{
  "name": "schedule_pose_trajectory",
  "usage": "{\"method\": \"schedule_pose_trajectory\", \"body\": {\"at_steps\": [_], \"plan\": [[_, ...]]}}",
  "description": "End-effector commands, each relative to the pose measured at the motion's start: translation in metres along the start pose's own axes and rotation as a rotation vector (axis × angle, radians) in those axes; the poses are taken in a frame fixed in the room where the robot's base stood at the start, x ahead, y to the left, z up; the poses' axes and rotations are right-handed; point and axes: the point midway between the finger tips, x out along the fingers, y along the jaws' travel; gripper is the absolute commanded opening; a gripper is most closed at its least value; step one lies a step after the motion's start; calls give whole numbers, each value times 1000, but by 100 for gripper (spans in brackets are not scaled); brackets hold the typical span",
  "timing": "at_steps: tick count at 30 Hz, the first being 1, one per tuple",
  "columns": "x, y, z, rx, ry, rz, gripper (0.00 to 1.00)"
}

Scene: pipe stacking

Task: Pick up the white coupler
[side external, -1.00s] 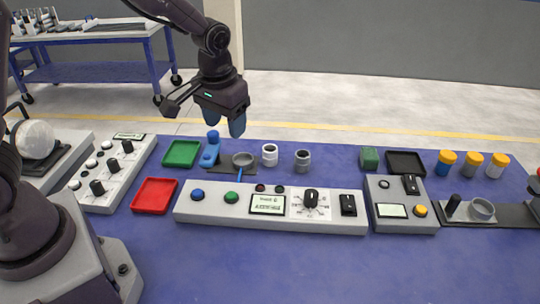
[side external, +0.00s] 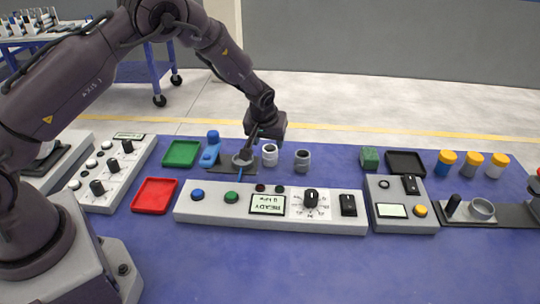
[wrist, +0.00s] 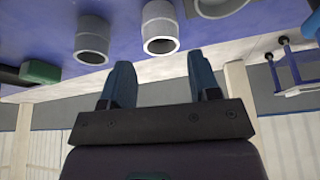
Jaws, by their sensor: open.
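The white coupler (side external: 269,155) is a short hollow cylinder standing upright on the blue table in the side view. In the wrist view the white coupler (wrist: 159,28) appears just beyond the fingertips, roughly in line with the gap between them. My gripper (wrist: 158,66) is open, with two blue fingers apart and nothing between them. In the side view my gripper is just above and slightly left of the white coupler; its fingers are partly hidden there.
A grey coupler (side external: 302,160) stands close to the right of the white one. A grey ring fixture (side external: 242,158) and a blue bottle (side external: 211,150) are to the left. A long control panel (side external: 270,207) lies in front. A green block (side external: 369,158) is farther right.

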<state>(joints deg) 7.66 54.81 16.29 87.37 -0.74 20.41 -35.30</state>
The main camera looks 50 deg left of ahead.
Motion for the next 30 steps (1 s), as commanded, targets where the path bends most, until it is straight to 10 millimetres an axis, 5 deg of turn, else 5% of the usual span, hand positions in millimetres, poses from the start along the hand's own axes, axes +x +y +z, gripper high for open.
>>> {"method": "schedule_pose_trajectory", "body": {"at_steps": [12, 21, 26, 30], "plan": [[49, -2, 0, 0, -1, 0, 56], [55, -1, 0, 0, 0, 1, 56], [55, -1, 0, 1, 0, 1, 24], [55, -1, 0, 1, 0, 1, 20]]}}
